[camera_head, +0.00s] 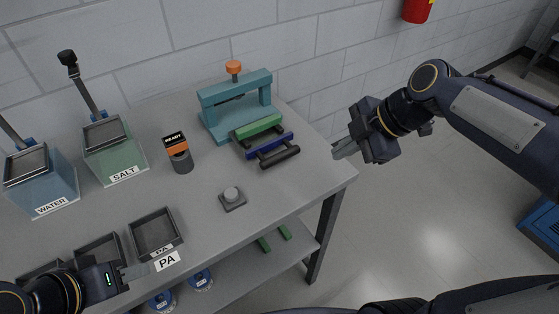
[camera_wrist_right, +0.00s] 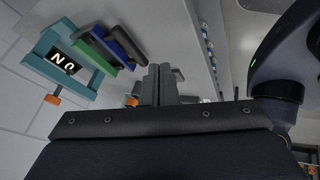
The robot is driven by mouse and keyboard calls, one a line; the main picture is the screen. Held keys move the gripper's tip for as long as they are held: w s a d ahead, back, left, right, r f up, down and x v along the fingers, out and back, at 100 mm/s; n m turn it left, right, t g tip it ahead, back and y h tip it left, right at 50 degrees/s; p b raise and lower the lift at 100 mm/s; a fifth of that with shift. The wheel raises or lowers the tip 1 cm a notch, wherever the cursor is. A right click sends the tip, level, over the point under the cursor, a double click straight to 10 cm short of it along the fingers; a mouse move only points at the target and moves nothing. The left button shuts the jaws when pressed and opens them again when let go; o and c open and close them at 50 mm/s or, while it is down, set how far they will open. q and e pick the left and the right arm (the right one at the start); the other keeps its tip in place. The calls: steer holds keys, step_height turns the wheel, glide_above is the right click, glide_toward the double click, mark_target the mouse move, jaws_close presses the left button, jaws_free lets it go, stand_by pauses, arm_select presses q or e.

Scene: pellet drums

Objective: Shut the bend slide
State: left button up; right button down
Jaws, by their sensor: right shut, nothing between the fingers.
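The teal bend press (camera_head: 222,122) with an orange knob stands at the back of the table. On its front are a green block (camera_head: 259,126), a blue bar (camera_head: 268,146) and a dark handle bar (camera_head: 280,157), which sticks out toward the table's right side. There are gaps between the bars. The press (camera_wrist_right: 45,50) also shows at upper left in the right wrist view. My right gripper (camera_head: 345,151) is shut and empty, right of the handle and apart from it, near the table's right edge. My left gripper (camera_head: 135,271) is over the trays at lower left; its finger opening is unclear.
A blue WATER bin (camera_head: 42,192) and a green SALT bin (camera_head: 127,165) stand at left. A READY indicator (camera_head: 179,158) and a button box (camera_head: 232,199) are mid-table. A PA tray (camera_head: 154,233) is in front.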

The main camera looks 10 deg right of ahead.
steer(key=w+a+f+n, duration=0.1)
steer(key=a+f, duration=0.1)
steer(key=w+a+f, duration=0.2)
steer(key=f, duration=0.1)
steer(key=w+a+f+n, duration=0.1)
steer(key=f, duration=0.2)
steer(key=shift+w+a+f+n+p, duration=0.25)
steer(key=shift+w+a+n+p, duration=0.05)
steer(key=shift+a, duration=0.1)
steer(key=w, duration=0.2)
steer(key=w+a+p, duration=0.1)
steer(key=shift+a+f, duration=0.1)
steer(key=shift+f, duration=0.2)
steer(key=shift+w+a+f, duration=0.1)
steer(key=shift+w, duration=0.3)
